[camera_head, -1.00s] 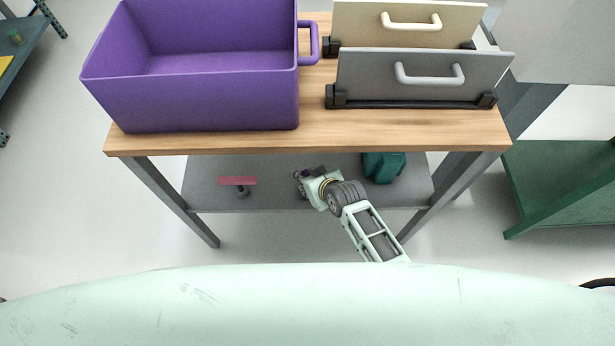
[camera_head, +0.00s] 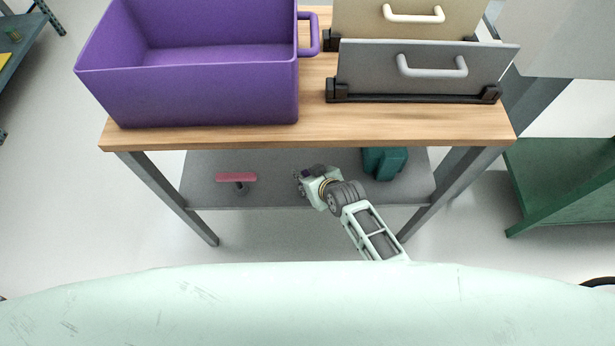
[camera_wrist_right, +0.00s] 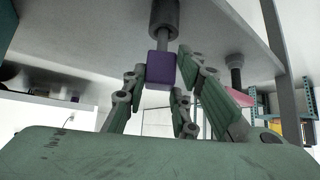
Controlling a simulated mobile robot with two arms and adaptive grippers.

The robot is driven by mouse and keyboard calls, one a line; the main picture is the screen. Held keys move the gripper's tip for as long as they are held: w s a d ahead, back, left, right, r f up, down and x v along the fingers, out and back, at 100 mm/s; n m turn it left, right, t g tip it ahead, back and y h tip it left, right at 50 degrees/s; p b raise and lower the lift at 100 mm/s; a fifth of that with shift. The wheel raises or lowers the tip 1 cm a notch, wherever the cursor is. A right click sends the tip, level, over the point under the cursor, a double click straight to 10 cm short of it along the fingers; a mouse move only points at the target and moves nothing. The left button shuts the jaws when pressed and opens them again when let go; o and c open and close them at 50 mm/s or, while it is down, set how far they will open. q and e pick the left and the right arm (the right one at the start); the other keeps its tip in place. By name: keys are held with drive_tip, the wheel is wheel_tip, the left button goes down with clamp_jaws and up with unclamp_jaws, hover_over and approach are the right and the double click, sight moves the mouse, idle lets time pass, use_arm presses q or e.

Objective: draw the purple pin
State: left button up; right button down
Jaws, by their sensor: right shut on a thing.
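The purple pin shows in the right wrist view as a purple block (camera_wrist_right: 160,69) on a grey shaft. The shaft runs into a dark cylindrical socket (camera_wrist_right: 164,17) on a grey panel. My right gripper (camera_wrist_right: 166,80) is shut on the purple block, its green fingers on either side of it. In the head view my right gripper (camera_head: 303,182) is over the lower shelf, below the table's front edge, and a small bit of purple (camera_head: 308,173) shows at its tip. My left gripper is not in view.
A pink handle on a dark stem (camera_head: 236,177) stands left of the gripper, and a teal object (camera_head: 384,163) right of it. The tabletop (camera_head: 400,130) overhangs the shelf (camera_head: 210,193). It bears a purple bin (camera_head: 200,95) and a grey drawer front (camera_head: 420,80). Table legs flank the space.

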drive_tip(key=shift+f+b, duration=1.05)
drive_tip(key=shift+f, duration=0.4)
drive_tip(key=shift+f, duration=0.25)
drive_tip(key=c, duration=1.9)
unclamp_jaws()
drive_tip(key=o, duration=0.6)
drive_tip(key=shift+c, duration=0.2)
drive_tip(key=v, duration=0.8)
